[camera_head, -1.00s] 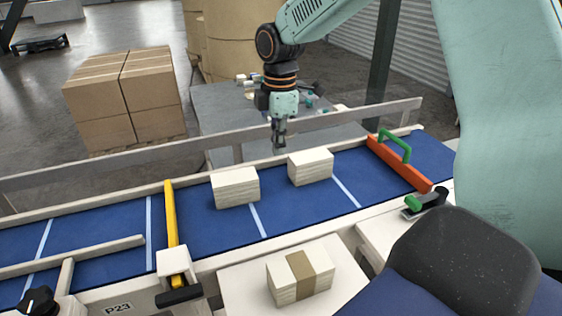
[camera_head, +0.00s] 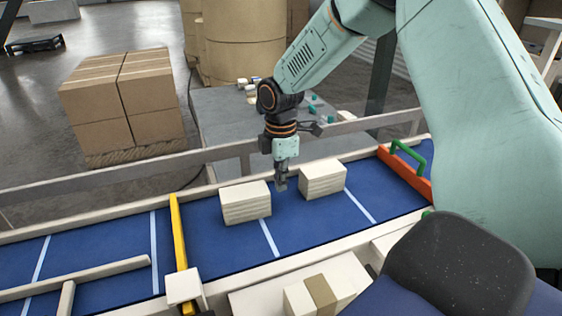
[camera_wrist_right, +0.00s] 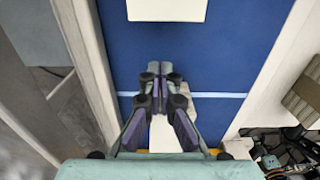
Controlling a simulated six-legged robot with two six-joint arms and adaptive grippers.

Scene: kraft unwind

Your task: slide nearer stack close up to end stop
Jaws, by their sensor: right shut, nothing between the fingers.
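Two pale paper stacks, a left one (camera_head: 246,204) and a right one (camera_head: 323,181), lie apart on the blue belt. A yellow bar (camera_head: 179,235) crosses the belt to the left of them. An orange bar with a green handle (camera_head: 407,176) crosses it at the right. My right gripper (camera_head: 281,185) is shut and empty, pointing down in the gap between the stacks, towards the belt's far side. In the right wrist view the gripper (camera_wrist_right: 160,90) partly covers the left stack (camera_wrist_right: 164,135); the right stack (camera_wrist_right: 166,9) shows at the top. Contact cannot be told. My left gripper is not in view.
Pale rails (camera_head: 110,208) edge the belt. A brown-banded stack (camera_head: 313,297) lies on a side shelf in front. A grey table (camera_head: 222,115) and cartons (camera_head: 125,100) stand beyond. Bare belt lies between the right stack and the orange bar.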

